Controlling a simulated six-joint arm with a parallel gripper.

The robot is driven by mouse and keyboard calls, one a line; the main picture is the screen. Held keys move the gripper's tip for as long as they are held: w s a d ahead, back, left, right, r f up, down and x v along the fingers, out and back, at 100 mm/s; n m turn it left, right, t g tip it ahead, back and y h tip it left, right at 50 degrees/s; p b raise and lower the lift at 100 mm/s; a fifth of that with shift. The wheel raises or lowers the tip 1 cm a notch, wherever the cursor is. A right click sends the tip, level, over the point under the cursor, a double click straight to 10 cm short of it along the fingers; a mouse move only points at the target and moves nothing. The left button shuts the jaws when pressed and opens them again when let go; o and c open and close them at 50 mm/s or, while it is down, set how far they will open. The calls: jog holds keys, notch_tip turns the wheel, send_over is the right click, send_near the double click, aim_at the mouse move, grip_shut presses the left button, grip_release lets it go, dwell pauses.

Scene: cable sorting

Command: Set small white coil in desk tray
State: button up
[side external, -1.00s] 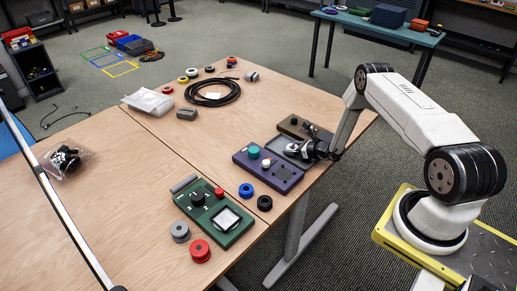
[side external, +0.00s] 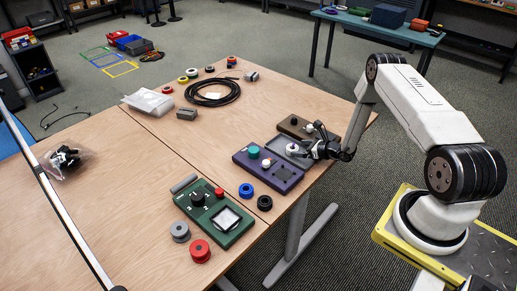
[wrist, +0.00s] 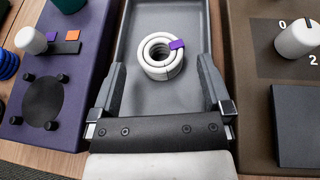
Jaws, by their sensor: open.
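The small white coil (wrist: 160,60) has a purple tag and lies flat inside the grey desk tray (wrist: 137,18). It also shows in the side view (side external: 292,148) as a small white spot in the tray. My gripper (wrist: 161,62) is open, with one finger on each side of the coil and a visible gap to both. The coil sits toward the fingertips, apart from the palm. In the side view my gripper (side external: 303,149) is low at the tray, hiding part of it.
A purple panel (wrist: 75,100) with knobs stands close left of the tray, and a brown panel (wrist: 245,80) with a white knob close right. In the side view, a green panel (side external: 232,236), loose coils and a black cable loop (side external: 213,103) share the table.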

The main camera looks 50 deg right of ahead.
jog(key=shift+v, duration=3.95)
jog(key=shift+w+a+r+n+y, duration=0.2)
jog(key=shift+a+r+n+y, duration=0.1)
jog(key=shift+a+y, duration=0.15)
jog(key=a+r+n+g+y, duration=0.1)
jog(key=a+n, duration=0.1)
jog(key=w+a+r+n+g+y, duration=0.1)
jog(key=a+r, duration=0.1)
jog(key=a, duration=0.1)
jog(key=a+r+n+g+y, duration=0.1)
jog(key=a+n+y, duration=0.1)
jog(key=a, duration=0.1)
jog(key=shift+w+r+n, duration=0.25)
jog(key=shift+r+n, duration=0.05)
jog(key=s+a+r+n+g+h, duration=0.3)
jog(key=a+r+n, duration=0.5)
jog(key=n, duration=0.6)
jog(key=s+a+r+n+g+h, duration=0.3)
jog(key=s+a+r+n, duration=0.5)
jog(key=n, duration=0.6)
jog(key=shift+a+r+g, duration=0.75)
jog(key=shift+g, duration=0.15)
jog(key=shift+s+h, duration=0.15)
jog(key=shift+h, duration=0.1)
